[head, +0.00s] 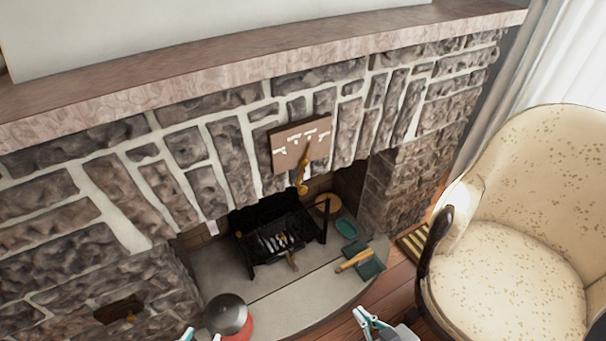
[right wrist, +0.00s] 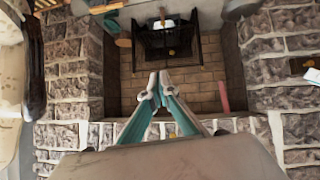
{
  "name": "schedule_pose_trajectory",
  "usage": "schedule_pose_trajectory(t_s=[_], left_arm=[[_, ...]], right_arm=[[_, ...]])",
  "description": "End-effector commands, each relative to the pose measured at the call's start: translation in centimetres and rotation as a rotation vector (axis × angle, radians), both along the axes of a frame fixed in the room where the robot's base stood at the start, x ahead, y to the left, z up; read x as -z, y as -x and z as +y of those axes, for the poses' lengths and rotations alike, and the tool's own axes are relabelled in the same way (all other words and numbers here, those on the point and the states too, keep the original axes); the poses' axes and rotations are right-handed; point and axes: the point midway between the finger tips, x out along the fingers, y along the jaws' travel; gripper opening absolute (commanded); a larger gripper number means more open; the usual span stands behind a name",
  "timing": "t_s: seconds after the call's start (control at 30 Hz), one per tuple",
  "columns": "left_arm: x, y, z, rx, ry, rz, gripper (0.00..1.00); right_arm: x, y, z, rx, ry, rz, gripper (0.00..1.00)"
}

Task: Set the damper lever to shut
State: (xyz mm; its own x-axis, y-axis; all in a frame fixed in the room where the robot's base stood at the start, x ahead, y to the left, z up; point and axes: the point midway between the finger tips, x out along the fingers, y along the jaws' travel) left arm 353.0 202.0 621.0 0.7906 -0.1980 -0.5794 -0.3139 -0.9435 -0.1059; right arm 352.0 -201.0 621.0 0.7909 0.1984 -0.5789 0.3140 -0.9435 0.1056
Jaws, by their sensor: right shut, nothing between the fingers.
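The damper lever (head: 302,178) is a brass handle below a brown plate (head: 284,152) on the stone above the firebox opening. My right gripper (head: 374,325) is at the bottom right of centre, well below and apart from the lever. In the right wrist view its fingers (right wrist: 160,84) are shut and empty.
A black grate (head: 280,238) stands in the firebox. A grey-lidded red pot (head: 229,317) is at the hearth's front left. A green item and brush (head: 355,261) lie on the hearth's right. A cream armchair (head: 510,260) stands at right. Another brass-knobbed plate (head: 119,309) is lower left.

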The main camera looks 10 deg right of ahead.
Motion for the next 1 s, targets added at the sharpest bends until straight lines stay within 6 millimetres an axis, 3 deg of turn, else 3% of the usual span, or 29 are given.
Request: schedule_pose_trajectory(t_s=[0.4,0.43,0.57,0.67,0.8,1.0], left_arm=[[0.0,0.0,0.0,0.000,0.000,0.000,0.40],[0.0,0.0,0.0,0.000,0.000,0.000,0.40],[-0.2,-0.1,0.0,0.000,-0.001,-0.001,0.40],[-0.7,-0.2,0.0,0.000,-0.001,-0.005,0.40],[-1.6,-0.4,0.0,0.000,0.000,-0.012,0.40],[-2.8,-0.7,0.0,0.000,0.000,-0.019,0.40]], right_arm=[[0.0,0.0,0.0,0.000,0.000,0.000,0.00],[0.0,0.0,0.0,-0.001,0.001,0.000,0.03],[-0.5,-1.1,0.5,-0.012,-0.013,-0.023,0.35],[-2.4,-4.3,2.6,-0.045,-0.069,-0.097,0.35],[-7.2,-10.9,6.0,-0.095,-0.175,-0.263,0.35],[-13.9,-18.8,7.8,-0.095,-0.272,-0.465,0.35]])
